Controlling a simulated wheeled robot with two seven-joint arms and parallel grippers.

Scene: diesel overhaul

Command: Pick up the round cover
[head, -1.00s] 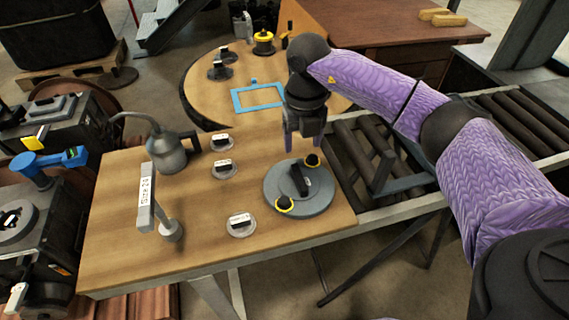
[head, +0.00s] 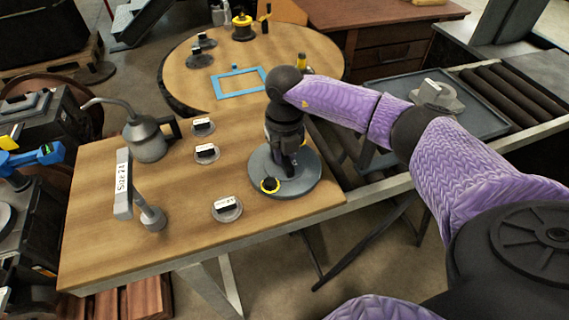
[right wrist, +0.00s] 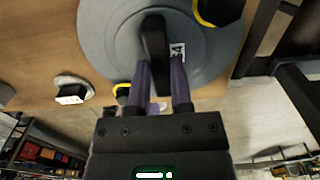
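The round cover (head: 304,183) is a grey disc with a black upright handle and yellow-ringed black knobs. It lies flat at the right end of the wooden table. My right gripper (head: 287,163) points down over its middle, hiding most of the handle and one knob. In the right wrist view the two purple fingers (right wrist: 162,85) stand close together, one on each side of the handle (right wrist: 155,45), with a gap about as wide as the handle. They look shut on it. The cover (right wrist: 108,38) still appears to rest on the table. My left gripper is out of view.
Several small labelled discs (head: 227,208) stand left of the cover. A "Size 24" sign (head: 123,185) and an oil can (head: 147,140) are farther left. A round table with a blue frame (head: 240,82) lies behind. A grey tray (head: 480,120) sits on the roller conveyor at right.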

